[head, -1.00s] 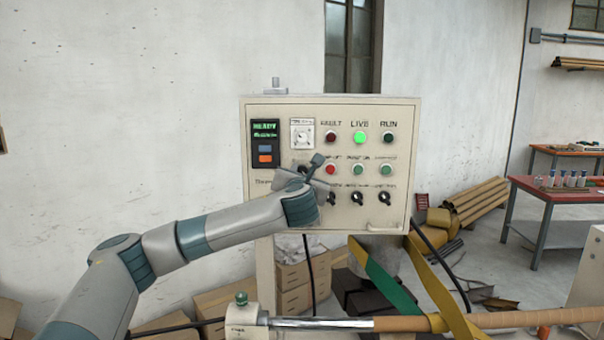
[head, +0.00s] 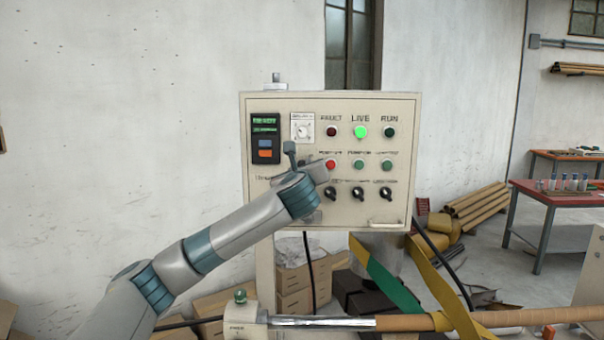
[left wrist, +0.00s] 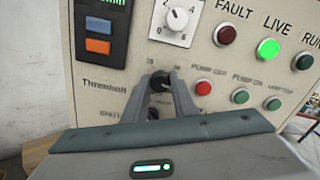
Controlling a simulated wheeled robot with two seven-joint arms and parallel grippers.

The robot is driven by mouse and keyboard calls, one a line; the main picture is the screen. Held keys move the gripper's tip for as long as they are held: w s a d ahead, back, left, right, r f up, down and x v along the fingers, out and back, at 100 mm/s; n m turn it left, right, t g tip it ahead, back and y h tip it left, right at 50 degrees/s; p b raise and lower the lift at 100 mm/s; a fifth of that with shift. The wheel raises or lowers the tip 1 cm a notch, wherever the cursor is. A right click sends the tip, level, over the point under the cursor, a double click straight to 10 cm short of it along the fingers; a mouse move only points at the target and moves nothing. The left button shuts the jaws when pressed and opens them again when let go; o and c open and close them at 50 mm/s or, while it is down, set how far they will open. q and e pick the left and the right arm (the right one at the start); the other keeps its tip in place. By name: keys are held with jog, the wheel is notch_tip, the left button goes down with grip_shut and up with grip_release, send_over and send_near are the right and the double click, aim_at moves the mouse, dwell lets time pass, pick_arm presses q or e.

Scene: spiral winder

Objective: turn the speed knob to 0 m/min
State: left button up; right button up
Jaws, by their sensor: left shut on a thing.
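The cream control panel (head: 410,150) faces me. My left gripper (left wrist: 161,88) is shut on a black knob (left wrist: 159,78) below the white dial. Numbers show at the knob's upper edge, about 15 and 20; its pointer and the rest of its scale are hidden by the fingers. In the head view my left gripper (head: 307,166) covers this knob. The square white dial (head: 302,128) above has its own small knob, also clear in the left wrist view (left wrist: 178,18). My right gripper is not in view.
The green LIVE lamp (head: 360,132) is lit. A red button (head: 330,165) and green buttons sit close right of my gripper. Several black selectors (head: 358,194) are below. A lit display (head: 265,125) is at left. A wrapped bar (head: 450,320) crosses in front.

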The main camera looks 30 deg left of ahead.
pick_arm(q)
jog(key=m+b, duration=0.4)
jog(key=m, duration=0.4)
jog(key=m+b, duration=0.4)
jog(key=m, duration=0.5)
jog(key=m+b, duration=0.4)
jog(key=m, duration=0.5)
jog(key=shift+w+d+f, duration=0.1)
jog(key=shift+d+f, duration=0.05)
jog(key=shift+f, duration=0.1)
dwell(1.6)
dwell(0.4)
jog(key=o, duration=1)
jog(key=shift+o, duration=0.2)
